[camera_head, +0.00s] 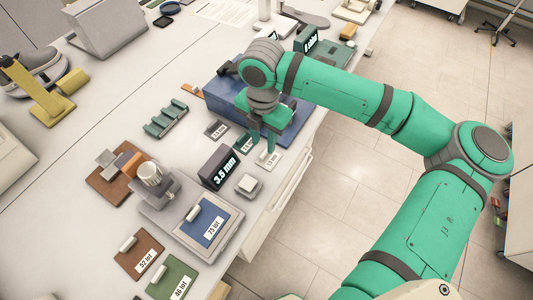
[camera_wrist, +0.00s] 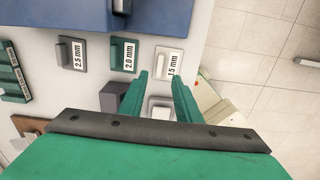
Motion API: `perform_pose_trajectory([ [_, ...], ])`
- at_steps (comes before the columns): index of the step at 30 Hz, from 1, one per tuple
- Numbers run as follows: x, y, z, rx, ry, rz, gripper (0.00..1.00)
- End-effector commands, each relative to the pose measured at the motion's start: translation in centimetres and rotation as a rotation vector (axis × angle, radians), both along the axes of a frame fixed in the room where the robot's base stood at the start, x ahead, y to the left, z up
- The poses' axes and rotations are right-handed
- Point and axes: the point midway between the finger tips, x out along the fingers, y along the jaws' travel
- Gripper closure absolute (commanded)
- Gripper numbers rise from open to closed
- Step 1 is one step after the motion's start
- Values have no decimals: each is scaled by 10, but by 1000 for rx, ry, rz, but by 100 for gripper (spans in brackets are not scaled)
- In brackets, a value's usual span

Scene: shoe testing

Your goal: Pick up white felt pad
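A small whitish square pad (camera_head: 248,185), which looks like the white felt pad, lies on the white bench beside the black 3.5 mm block. It also shows in the wrist view (camera_wrist: 160,108), low between my fingers and partly cut off by my gripper body. My green gripper (camera_head: 263,143) points down over the bench, near the gauge plates and farther back than the pad. In the wrist view my gripper (camera_wrist: 159,77) has its two fingers apart with nothing held between them.
Gauge plates marked 2.5 mm (camera_wrist: 72,53), 2.0 mm (camera_wrist: 123,54) and 1.5 mm (camera_wrist: 169,61) lie nearby. The 3.5 mm block (camera_head: 219,168) stands left of the pad. A scale with a blue plate (camera_head: 209,222) is in front. The bench edge is close on the right.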

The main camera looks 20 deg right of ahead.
Motion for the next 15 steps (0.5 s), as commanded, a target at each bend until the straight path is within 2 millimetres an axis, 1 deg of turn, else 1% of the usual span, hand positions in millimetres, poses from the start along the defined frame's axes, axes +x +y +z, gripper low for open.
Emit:
perform_pose_trajectory([
  [5, 0, 0, -10, -1, 1, 0, 70],
  [8, 1, -1, -22, -2, 2, 0, 70],
  [12, 4, -2, -42, 0, 2, 0, 70],
  [15, 4, -2, -53, -1, 2, -1, 70],
])
